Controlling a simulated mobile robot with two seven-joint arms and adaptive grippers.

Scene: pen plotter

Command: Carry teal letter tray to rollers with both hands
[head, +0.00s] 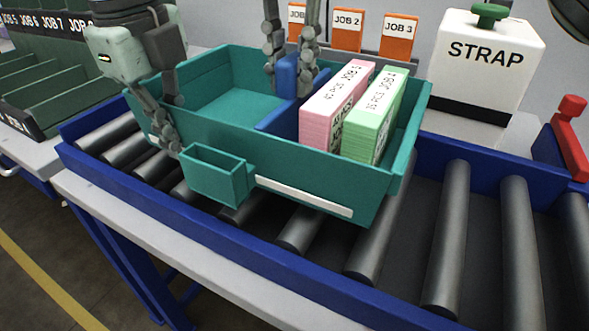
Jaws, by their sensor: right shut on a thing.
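The teal letter tray (225,133) is over the blue-railed roller conveyor (449,235). I cannot tell whether its underside touches the rollers. A pink stack (335,106) and a green stack (374,118) stand upright in its right compartment, beside a blue divider (287,78). The left compartment is empty. My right gripper (289,75) comes down from the top and is shut on the upright blue part of the divider. My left gripper (166,125) is at the tray's front wall near the left corner, and its grip there is unclear.
A white STRAP box (487,70) with a green knob stands behind the conveyor. Orange job holders (347,32) line the back. A red lever (570,130) is at the right edge. A dark green slotted rack (45,75) is at left. The rollers to the right are bare.

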